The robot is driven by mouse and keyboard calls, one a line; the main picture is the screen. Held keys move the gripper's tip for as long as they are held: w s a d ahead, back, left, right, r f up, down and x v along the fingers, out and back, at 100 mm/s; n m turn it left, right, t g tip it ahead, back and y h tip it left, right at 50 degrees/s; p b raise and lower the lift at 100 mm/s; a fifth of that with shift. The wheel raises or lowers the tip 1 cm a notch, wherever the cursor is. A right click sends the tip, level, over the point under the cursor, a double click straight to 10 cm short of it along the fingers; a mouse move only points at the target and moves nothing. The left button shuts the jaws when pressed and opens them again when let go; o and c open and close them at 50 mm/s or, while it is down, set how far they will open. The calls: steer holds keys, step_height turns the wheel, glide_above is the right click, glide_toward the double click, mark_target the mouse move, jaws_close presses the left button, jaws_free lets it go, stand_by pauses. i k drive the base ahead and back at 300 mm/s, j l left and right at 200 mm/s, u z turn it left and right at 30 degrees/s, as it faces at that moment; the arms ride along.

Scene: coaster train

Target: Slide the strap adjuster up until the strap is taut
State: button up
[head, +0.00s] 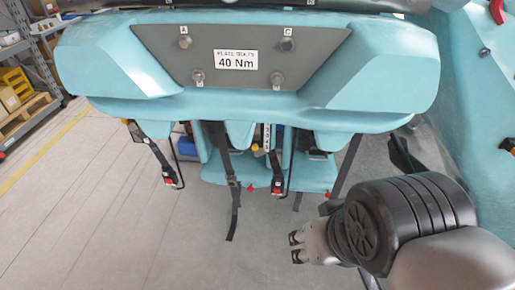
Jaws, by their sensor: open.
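A dark strap (224,155) hangs below the turquoise seat unit, left of the picture's middle. A small dark piece that looks like a strap adjuster (233,184) sits partway down it, with a loose tail (234,222) hanging below. How taut the strap is cannot be told at this size. A second dark strap (350,165) slants down at the right, and its lower end is partly hidden by my arm. My gripper (294,247) is open and empty, pointing left, to the right of and below the adjuster and apart from it.
Dark stalks with red-buttoned ends (168,180) hang beside the straps, another near the middle (278,185). A grey plate labelled 40 Nm (300,45) with several bolts faces me above. Turquoise bodywork (475,75) stands right. Shelving (22,85) is far left; grey floor is clear.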

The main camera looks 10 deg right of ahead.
mark_target(255, 147)
steer(key=i+l, duration=0.2)
steer(key=i+l+u, duration=0.1)
steer(key=l, duration=0.3)
steer(key=i+l, duration=0.3)
steer(key=u, duration=0.05)
